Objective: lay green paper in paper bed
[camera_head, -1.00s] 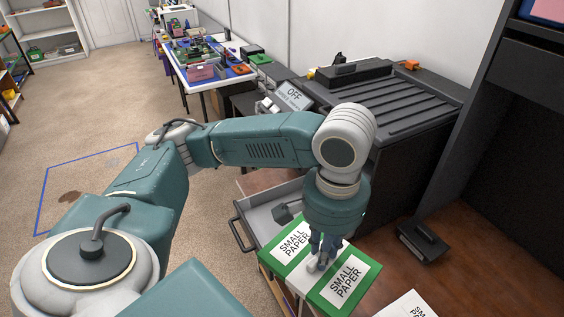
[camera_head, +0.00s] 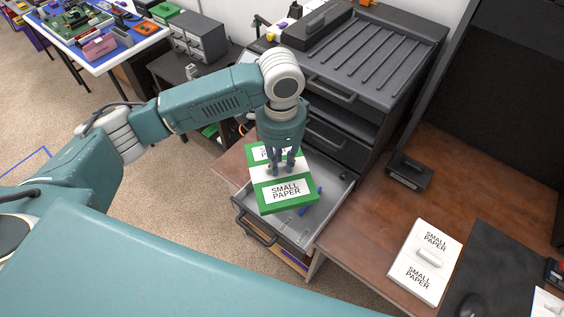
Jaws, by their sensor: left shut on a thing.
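The green paper (camera_head: 302,203) is a green and white pack with "SMALL PAPER" labels. My left gripper (camera_head: 281,172) points down and is shut on the middle of the pack. The pack is over the open grey drawer (camera_head: 321,211), which I take to be the paper bed; whether it touches the drawer floor I cannot tell. The drawer sits at the front of the dark printer (camera_head: 362,75), and a small blue thing (camera_head: 311,205) lies in it beside the pack. My right gripper is not in view.
A white small paper pack (camera_head: 426,262) lies on the brown desk (camera_head: 362,215) at right. A black device (camera_head: 409,172) stands near the desk's back. A dark mat (camera_head: 492,262) is at far right. A cluttered blue table (camera_head: 100,50) is at back left.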

